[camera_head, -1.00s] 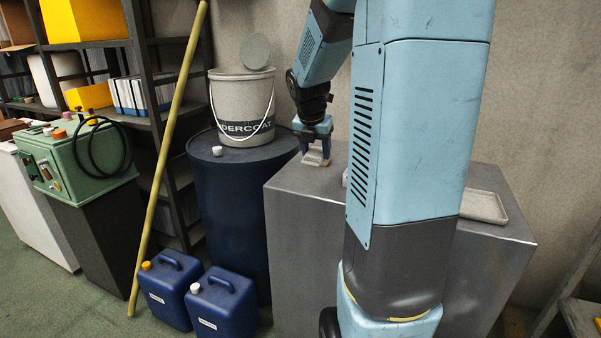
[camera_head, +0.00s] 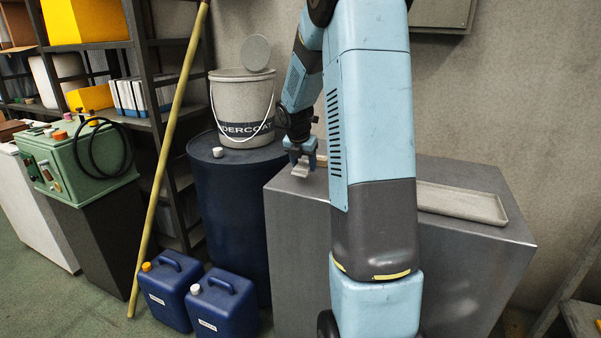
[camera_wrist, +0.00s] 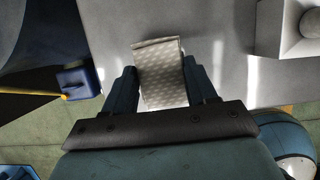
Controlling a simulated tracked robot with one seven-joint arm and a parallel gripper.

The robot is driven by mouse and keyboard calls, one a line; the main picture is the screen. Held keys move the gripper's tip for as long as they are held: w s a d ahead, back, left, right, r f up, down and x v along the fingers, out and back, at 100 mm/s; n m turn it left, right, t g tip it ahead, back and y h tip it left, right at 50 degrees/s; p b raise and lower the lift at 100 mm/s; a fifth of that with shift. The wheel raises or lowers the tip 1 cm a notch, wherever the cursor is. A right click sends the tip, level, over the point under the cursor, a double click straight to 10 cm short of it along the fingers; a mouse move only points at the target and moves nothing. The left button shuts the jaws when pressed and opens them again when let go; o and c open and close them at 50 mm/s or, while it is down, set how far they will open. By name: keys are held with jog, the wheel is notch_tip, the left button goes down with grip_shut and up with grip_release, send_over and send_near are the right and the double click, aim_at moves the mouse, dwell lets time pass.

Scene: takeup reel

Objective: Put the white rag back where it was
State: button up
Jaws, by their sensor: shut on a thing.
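My gripper (camera_head: 302,163) is over the left front part of the grey metal cabinet top (camera_head: 292,186). It is shut on the white rag (camera_head: 302,171), which hangs below the fingers close to the top. In the wrist view, the rag (camera_wrist: 160,72) is a pale patterned strip between the two fingers of my gripper (camera_wrist: 162,82). I cannot tell whether the rag touches the cabinet top.
A grey tray (camera_head: 462,204) lies on the cabinet's right side. My arm hides the middle of the top. A blue drum (camera_head: 236,190) with a bucket (camera_head: 240,105) stands left; blue canisters (camera_head: 222,304) are on the floor.

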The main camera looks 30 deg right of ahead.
aim_at(303, 165)
jog(key=shift+f, duration=1.55)
jog(key=shift+f, duration=0.1)
jog(key=o, duration=1)
